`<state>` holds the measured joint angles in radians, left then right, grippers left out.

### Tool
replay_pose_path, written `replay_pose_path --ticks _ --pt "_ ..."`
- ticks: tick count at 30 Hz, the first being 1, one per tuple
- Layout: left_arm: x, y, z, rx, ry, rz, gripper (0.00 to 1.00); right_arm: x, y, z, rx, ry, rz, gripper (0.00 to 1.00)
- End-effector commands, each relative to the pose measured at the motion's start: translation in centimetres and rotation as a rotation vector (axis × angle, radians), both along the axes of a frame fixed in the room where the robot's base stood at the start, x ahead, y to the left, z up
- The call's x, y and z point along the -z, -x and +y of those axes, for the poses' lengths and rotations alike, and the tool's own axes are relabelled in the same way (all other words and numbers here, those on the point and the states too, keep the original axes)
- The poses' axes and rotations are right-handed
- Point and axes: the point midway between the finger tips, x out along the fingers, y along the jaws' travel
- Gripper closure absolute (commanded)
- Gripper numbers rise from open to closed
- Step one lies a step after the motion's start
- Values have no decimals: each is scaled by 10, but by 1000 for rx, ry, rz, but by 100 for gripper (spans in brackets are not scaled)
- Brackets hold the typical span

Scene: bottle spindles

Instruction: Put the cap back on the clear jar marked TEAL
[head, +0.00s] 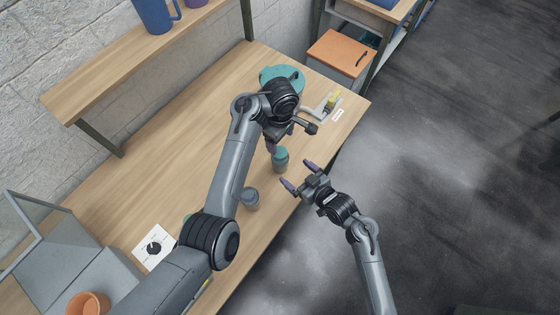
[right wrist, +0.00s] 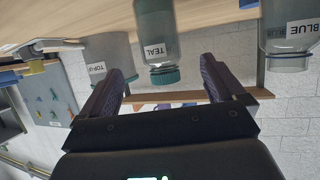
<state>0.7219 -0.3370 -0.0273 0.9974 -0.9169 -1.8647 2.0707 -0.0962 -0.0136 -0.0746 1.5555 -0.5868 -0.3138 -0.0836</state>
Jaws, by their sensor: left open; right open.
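The clear jar marked TEAL (right wrist: 152,35) shows upside down in the right wrist view, with a teal cap (right wrist: 165,77) on its mouth. I cannot tell how tight the cap is. In the head view the jar (head: 281,166) stands upright near the table's front edge, its teal top (head: 280,153) showing. My left gripper (head: 276,147) is open just above and beside the jar's top; its fingers are partly hidden. My right gripper (head: 300,174) is open and empty, off the table edge, to the right of the jar. Its fingers (right wrist: 165,88) point towards the jar.
A jar marked BLUE (right wrist: 290,40), with no cap seen, is beside it; a grey jar (head: 251,199) stands lower left in the head view. A marked card (head: 144,252) lies left.

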Motion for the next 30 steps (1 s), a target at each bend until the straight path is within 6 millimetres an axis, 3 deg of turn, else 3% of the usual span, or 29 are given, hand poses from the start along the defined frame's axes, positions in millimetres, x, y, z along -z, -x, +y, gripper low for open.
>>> replay_pose_path --ticks 16,30 --pt "0 0 0 0 0 0 24 29 -56 47 -1 -1 -1 4" --pt "0 0 0 0 0 0 24 37 -71 59 -1 1 -2 4"
